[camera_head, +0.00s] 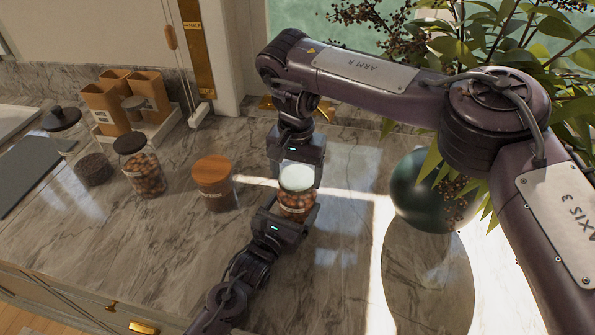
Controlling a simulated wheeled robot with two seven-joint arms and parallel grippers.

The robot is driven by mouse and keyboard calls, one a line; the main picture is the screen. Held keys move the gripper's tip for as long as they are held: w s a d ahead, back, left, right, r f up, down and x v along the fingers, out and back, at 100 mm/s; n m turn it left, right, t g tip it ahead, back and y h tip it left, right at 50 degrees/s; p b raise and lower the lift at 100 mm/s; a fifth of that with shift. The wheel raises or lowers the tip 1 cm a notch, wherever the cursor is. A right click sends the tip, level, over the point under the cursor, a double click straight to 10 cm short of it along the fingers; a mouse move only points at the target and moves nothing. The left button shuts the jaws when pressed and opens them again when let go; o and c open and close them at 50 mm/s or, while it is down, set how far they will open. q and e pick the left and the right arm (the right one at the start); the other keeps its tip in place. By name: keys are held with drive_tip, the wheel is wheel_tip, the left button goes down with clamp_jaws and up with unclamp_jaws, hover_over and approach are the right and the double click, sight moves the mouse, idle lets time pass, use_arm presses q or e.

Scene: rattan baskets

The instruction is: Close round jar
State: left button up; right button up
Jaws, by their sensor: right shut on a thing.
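The round jar (293,204) is a small glass jar with brown, nut-like contents, upright on the marble counter. Its pale lid (297,177) is at the jar's mouth; I cannot tell whether it is fully seated. My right gripper (298,181) comes down from above and is shut on the lid. My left gripper (290,213) reaches in from the lower left, with its fingers on either side of the jar's body. I cannot tell whether those fingers press on the glass.
A wooden-lidded jar (213,184), a dark-lidded nut jar (144,174) and a taller glass jar (92,166) stand to the left. Wooden boxes (147,90) sit on a tray behind. A green vase (431,192) with a leafy plant stands right. The front counter has free room.

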drive_tip(key=shift+m, duration=1.1)
drive_tip(key=o, duration=0.9)
drive_tip(key=shift+o, duration=0.2)
drive_tip(key=shift+c, duration=0.5)
drive_tip(key=shift+r, duration=0.1)
